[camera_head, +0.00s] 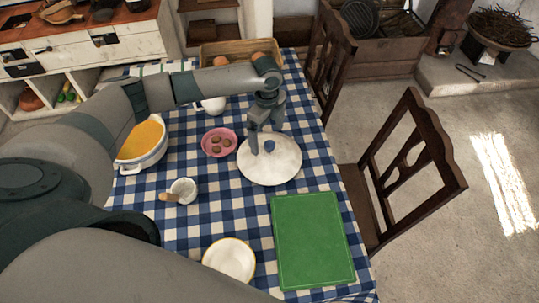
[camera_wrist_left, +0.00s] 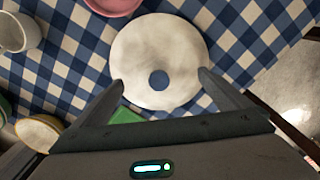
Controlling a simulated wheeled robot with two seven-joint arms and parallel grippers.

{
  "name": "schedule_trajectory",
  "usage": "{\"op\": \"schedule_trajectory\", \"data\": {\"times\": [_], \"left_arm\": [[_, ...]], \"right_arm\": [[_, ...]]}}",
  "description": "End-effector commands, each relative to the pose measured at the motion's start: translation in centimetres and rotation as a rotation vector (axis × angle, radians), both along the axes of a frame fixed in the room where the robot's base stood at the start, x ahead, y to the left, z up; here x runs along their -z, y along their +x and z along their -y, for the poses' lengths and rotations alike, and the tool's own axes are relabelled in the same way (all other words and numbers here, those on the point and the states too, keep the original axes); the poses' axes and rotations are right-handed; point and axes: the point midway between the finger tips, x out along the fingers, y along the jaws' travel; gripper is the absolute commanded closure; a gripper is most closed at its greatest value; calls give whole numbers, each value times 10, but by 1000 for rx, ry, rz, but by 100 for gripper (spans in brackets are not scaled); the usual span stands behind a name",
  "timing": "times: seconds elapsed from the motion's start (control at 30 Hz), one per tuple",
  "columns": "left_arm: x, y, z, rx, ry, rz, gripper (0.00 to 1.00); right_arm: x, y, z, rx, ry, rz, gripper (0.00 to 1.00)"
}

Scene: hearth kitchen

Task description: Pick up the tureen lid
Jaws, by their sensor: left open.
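The tureen lid (camera_head: 284,171) is a round, whitish disc with a small blue knob (camera_head: 269,146). It lies flat on the checked tablecloth in the head view. In the left wrist view the lid (camera_wrist_left: 135,55) fills the upper middle, with its knob (camera_wrist_left: 158,79) between the two fingers. My left gripper (camera_head: 262,150) is open above the lid, its fingers on either side of the knob. I cannot tell whether a finger touches the lid. The tureen (camera_head: 143,160), white with orange soup in it, stands at the table's left, partly behind my arm. My right gripper is not seen.
A pink bowl (camera_head: 219,142) with small brown pieces sits left of the lid. A green board (camera_head: 312,240), a white plate (camera_head: 230,260) and a mortar (camera_head: 184,190) lie nearer. A wooden chair (camera_head: 405,165) stands at the right.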

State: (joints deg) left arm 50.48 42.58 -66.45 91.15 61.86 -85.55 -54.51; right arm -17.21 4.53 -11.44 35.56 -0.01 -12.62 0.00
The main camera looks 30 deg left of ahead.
Motion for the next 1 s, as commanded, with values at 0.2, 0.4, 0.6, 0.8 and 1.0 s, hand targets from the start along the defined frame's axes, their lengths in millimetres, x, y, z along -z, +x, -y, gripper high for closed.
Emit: {"op": "schedule_trajectory", "data": {"times": [0.2, 0.4, 0.6, 0.8, 1.0], "left_arm": [[6, -2, 3, -1, 1, -3, 4], [26, -6, 11, 0, 2, -4, 4], [48, -5, 11, -1, 0, -2, 4], [52, -5, 10, 0, 0, -1, 4], [52, -5, 10, 0, 0, -1, 4]], "right_arm": [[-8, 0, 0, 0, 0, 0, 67], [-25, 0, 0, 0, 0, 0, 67], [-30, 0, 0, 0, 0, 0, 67], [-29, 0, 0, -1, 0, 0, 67], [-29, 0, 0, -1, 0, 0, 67]]}}
